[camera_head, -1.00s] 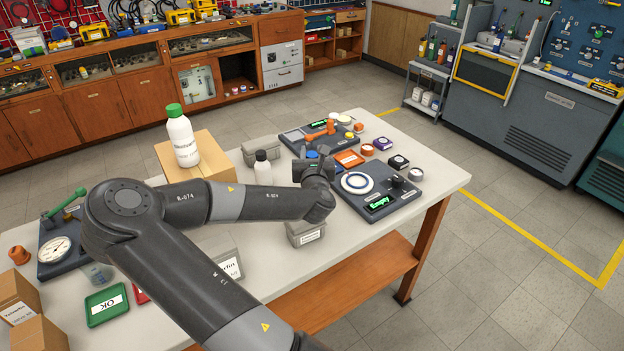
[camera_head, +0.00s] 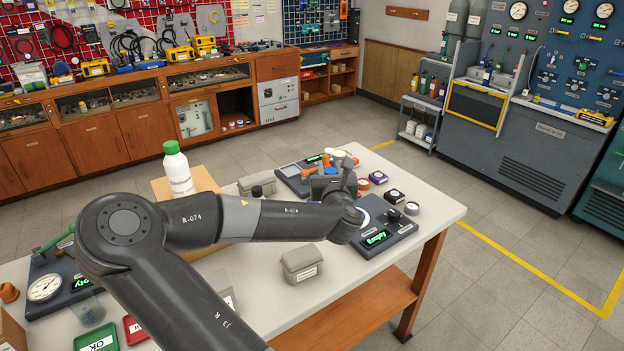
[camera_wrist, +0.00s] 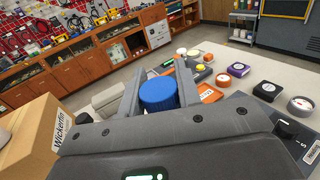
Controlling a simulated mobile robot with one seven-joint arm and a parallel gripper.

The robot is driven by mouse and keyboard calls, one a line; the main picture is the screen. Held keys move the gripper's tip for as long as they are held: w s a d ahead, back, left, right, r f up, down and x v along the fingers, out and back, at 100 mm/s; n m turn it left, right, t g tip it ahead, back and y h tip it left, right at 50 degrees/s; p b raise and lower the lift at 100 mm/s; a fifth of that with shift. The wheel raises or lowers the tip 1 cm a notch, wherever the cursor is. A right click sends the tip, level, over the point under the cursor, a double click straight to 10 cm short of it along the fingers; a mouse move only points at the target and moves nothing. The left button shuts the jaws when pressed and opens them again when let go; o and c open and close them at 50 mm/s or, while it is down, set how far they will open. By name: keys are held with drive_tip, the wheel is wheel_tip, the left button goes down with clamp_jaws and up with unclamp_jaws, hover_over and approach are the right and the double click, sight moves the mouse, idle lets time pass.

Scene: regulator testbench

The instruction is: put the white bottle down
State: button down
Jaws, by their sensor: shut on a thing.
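My gripper (camera_head: 335,180) is shut over the table, beside the dark testbench plate with the "Empty" display (camera_head: 376,238). In the wrist view, my gripper (camera_wrist: 158,84) has its two fingers on either side of a blue cap (camera_wrist: 159,94). The body below the cap is hidden by my gripper, so I cannot tell its colour or whether it touches anything. A white bottle with a green cap (camera_head: 178,176) stands upright on a cardboard box (camera_head: 203,180). Another bottle with a black cap (camera_head: 257,191) is mostly hidden behind my arm.
A grey lidded box (camera_head: 302,264) stands on the white table (camera_head: 436,205) in front of my arm. Small round pucks (camera_wrist: 238,70), an orange tile (camera_wrist: 210,93) and a second dark plate (camera_head: 288,178) lie around my gripper. Bare table shows at the right edge.

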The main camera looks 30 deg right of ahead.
drive_tip(key=s+d+r, duration=0.3)
drive_tip(key=s, duration=0.1)
drive_tip(key=w+a+r+n+t+y, duration=0.1)
drive_tip(key=w+a+n+y, duration=0.3)
drive_tip(key=w, duration=0.5)
drive_tip(key=w+a+r+n+t+y, duration=0.1)
drive_tip(key=w+a+n+t+y, duration=0.15)
drive_tip(key=w+y, duration=0.45)
drive_tip(key=w+a+r+n+g+y, duration=0.3)
drive_tip(key=w+a+r+n+y, duration=0.15)
drive_tip(key=a+r, duration=0.3)
drive_tip(key=w+a+r+n+g+y, duration=0.2)
drive_tip(key=w+a+r+n+y, duration=0.1)
drive_tip(key=w+a+r+y, duration=0.4)
drive_tip(key=w+a+f+h, duration=0.2)
drive_tip(key=w+a+f, duration=0.2)
drive_tip(key=a+f, duration=0.7)
drive_tip(key=shift+w+f, duration=0.4)
drive_tip(key=shift+f, duration=0.15)
